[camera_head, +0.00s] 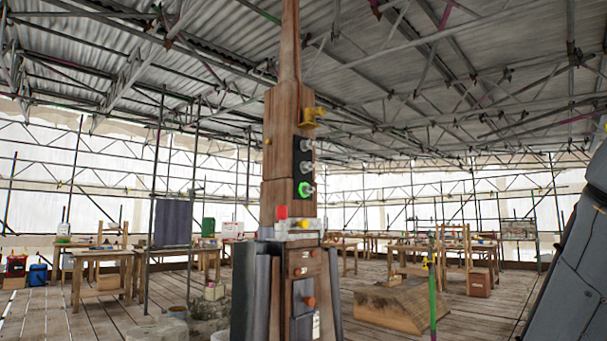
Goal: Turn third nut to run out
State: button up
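A tall wooden spire post (276,150) stands at the centre. A black plate (297,172) on its right side carries a column of three nut-like fittings: a pale upper one (307,145), a pale middle one (307,167) and a bright green lowest one (305,189). They are small here, and I cannot make out their threads or how far they stick out. My gripper is not in view; a dark grey link of my arm (575,265) fills the right edge, well apart from the post.
A green pole (432,290) and a large timber block (398,303) stand to the right. Workbenches (105,265) line the back.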

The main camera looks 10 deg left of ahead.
aim_at(305, 146)
jog(key=z, duration=0.6)
jog(key=i, duration=1.2)
jog(key=u, duration=0.7)
